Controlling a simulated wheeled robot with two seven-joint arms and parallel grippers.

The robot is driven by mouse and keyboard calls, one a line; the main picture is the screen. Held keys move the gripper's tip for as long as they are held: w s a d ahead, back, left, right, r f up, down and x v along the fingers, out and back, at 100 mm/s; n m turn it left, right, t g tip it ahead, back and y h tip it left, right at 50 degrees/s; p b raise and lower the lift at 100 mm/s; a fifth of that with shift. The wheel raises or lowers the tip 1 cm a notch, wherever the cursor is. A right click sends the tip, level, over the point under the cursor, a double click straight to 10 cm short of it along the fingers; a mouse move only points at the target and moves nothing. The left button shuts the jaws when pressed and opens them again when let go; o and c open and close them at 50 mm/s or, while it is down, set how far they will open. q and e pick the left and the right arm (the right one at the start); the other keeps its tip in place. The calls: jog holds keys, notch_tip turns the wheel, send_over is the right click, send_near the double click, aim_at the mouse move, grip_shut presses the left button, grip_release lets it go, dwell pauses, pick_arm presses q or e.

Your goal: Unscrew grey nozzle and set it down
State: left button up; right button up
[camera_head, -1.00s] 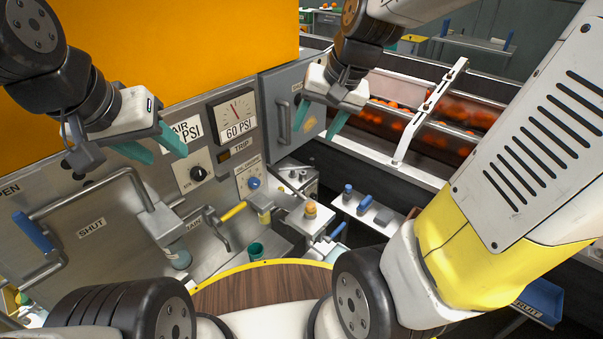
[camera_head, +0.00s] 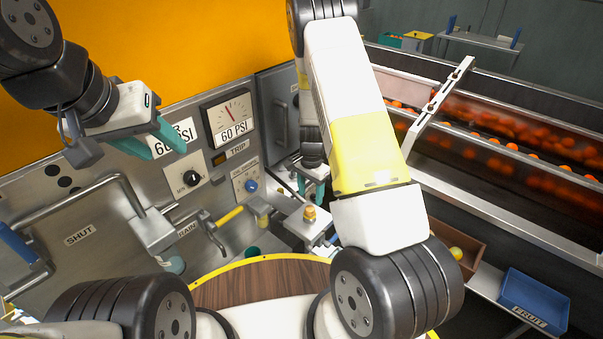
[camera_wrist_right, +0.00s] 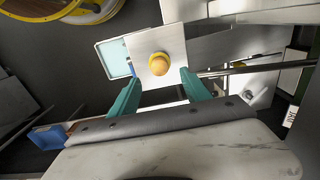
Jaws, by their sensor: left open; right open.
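No part can be named with certainty as the grey nozzle. A grey-teal cylinder (camera_head: 172,265) hangs under the metal block at the pipe's end, partly cut off by my own body. My left gripper (camera_head: 166,152) is open and empty in front of the panel, above that block. My right gripper (camera_head: 312,186) is open above a pale block with an orange-yellow knob (camera_head: 309,212). In the right wrist view the knob (camera_wrist_right: 159,64) shows ahead, between the directions of the open teal fingers (camera_wrist_right: 160,88), with nothing gripped.
A drain tap with a yellow handle (camera_head: 229,217) and a green cup (camera_head: 252,252) are below. A conveyor with oranges (camera_head: 510,140) runs at the right. A blue fruit bin (camera_head: 535,300) stands lower right.

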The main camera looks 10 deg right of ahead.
aim_at(310, 208)
notch_tip(310, 208, down, 7)
jog(key=shift+f, duration=0.2)
dwell(0.3)
grip_shut()
jog(key=n, duration=0.7)
jog(key=shift+r, duration=0.1)
jog(key=n, duration=0.5)
jog(key=shift+c, duration=1.7)
grip_release()
